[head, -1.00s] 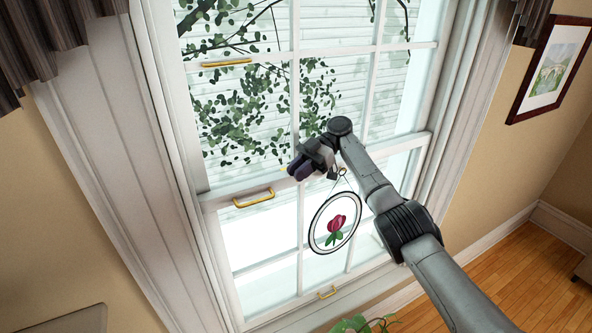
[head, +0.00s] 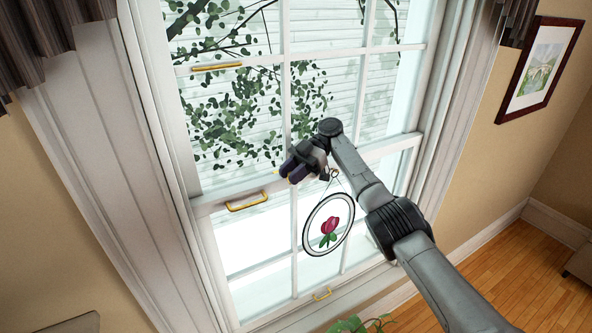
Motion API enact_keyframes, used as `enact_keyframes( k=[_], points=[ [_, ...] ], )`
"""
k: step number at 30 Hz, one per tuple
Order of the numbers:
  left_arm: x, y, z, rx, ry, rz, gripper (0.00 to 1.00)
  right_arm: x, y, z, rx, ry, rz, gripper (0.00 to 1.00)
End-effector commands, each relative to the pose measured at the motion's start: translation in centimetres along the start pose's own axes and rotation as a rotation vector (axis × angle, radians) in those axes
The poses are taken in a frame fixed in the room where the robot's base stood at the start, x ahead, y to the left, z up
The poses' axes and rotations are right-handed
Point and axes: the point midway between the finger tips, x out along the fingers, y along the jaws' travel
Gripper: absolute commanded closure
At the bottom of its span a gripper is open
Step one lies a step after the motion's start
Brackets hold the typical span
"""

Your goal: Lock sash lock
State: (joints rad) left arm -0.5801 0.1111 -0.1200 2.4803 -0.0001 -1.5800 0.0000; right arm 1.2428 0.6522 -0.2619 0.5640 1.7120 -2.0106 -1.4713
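The white sash window (head: 284,190) fills the middle of the head view, its meeting rail (head: 370,150) running across at mid-height. My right gripper (head: 284,174) is at this rail near the window's centre. A small yellowish bit of the sash lock (head: 276,172) shows at its fingertips; the rest of the lock is hidden behind the gripper. I cannot tell whether the fingers are apart or closed on it. My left gripper is not in view.
A round rose ornament (head: 328,224) hangs just below my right gripper. Brass handles sit on the upper sash (head: 217,67), the meeting rail (head: 247,201) and the lower rail (head: 322,294). A plant (head: 358,325) stands below. A framed picture (head: 541,70) hangs right.

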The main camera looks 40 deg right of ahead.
Motion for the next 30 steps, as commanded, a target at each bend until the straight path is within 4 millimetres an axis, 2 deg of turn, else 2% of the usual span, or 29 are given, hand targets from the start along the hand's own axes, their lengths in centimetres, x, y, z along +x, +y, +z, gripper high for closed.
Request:
enact_keyframes(
  k=[5, 10, 14, 24, 30],
  points=[
    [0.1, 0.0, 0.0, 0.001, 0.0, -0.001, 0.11, -0.6, 0.0, -1.3, -0.004, -0.002, 0.002, 0.7],
    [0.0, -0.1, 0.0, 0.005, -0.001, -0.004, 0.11, -1.9, -0.1, -4.1, -0.004, -0.003, 0.003, 0.7],
    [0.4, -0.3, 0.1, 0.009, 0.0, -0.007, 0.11, -2.9, -1.8, -4.2, -0.001, -0.004, 0.003, 0.7],
    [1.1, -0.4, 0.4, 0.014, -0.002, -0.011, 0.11, -6.5, -7.0, -6.5, -0.001, -0.004, 0.002, 0.7],
    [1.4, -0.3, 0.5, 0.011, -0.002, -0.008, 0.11, -8.0, -9.2, -7.5, -0.001, -0.002, 0.001, 0.7]
  ],
)
